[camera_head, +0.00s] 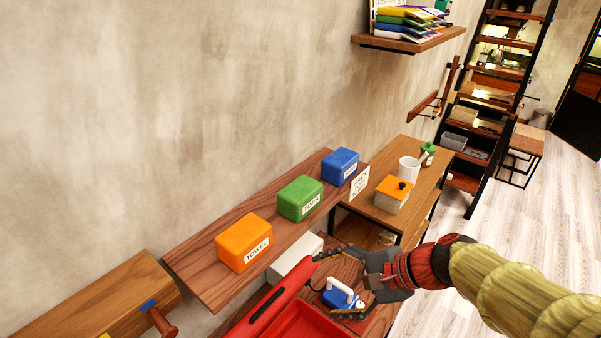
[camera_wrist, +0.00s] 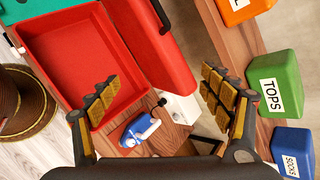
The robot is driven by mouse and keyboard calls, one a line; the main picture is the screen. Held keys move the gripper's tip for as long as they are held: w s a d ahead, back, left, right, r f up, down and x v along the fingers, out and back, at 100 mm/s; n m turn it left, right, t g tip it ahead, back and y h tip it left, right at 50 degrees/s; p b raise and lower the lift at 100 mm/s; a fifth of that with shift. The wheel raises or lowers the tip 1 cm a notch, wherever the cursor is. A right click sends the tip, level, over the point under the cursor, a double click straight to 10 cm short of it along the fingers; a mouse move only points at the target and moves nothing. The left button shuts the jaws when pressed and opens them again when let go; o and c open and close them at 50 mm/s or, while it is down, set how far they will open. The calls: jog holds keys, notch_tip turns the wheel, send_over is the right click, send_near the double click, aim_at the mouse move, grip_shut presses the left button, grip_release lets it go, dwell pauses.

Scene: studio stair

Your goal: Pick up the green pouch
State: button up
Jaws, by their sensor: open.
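The green pouch (camera_head: 300,198) is a rounded, box-shaped block with a white label reading TOPS. It sits on a brown wooden shelf (camera_head: 205,278), between an orange pouch (camera_head: 244,242) labelled TOWEL and a blue pouch (camera_head: 340,167) labelled SOCKS. In the wrist view the green pouch (camera_wrist: 274,84) is at the right, outside the fingers. My gripper (camera_head: 327,285) is open and empty, in front of the shelf and apart from the green pouch. In the wrist view, my gripper (camera_wrist: 160,85) has its padded fingers spread wide above a red open case (camera_wrist: 85,60).
A blue-and-white object (camera_head: 342,297) lies below my gripper, near the red case. A white sign (camera_head: 360,182) stands at the shelf's far end. Beyond it, a wooden table (camera_head: 425,185) holds an orange-lidded container (camera_head: 393,194) and a white mug (camera_head: 409,168). The wall backs the shelf.

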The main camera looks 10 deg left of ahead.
aim_at(312, 200)
jog(key=o, duration=0.4)
jog(key=w+a+r+m+y+p, duration=0.1)
jog(key=w+r+m+p, duration=0.1)
jog(key=w+p, duration=0.1)
jog(key=w+a+r+m+t+y+p, duration=0.1)
jog(key=w+r+m+p, duration=0.2)
jog(key=w+a+r+m+t+y+p, duration=0.1)
jog(key=w+a+r+m+p, duration=0.1)
jog(key=w+p, duration=0.1)
jog(key=shift+w+r, duration=0.15)
jog(key=shift+w, duration=0.25)
jog(key=shift+o, duration=0.2)
jog(key=w+m+t+p, duration=0.1)
jog(key=w+m, duration=0.1)
jog(key=w+m+t+p, duration=0.1)
jog(key=w+m+p, duration=0.1)
jog(key=w+r+m+p, duration=0.1)
jog(key=w+m+p, duration=0.1)
jog(key=shift+w+d+t+y, duration=0.25)
jog(key=shift+w+t+y, duration=0.05)
jog(key=shift+w+t, duration=0.1)
jog(key=shift+x, duration=1.2)
jog(key=shift+r+p+x, duration=0.2)
jog(key=shift+p+x, duration=0.75)
jog(key=shift+x, duration=1.7)
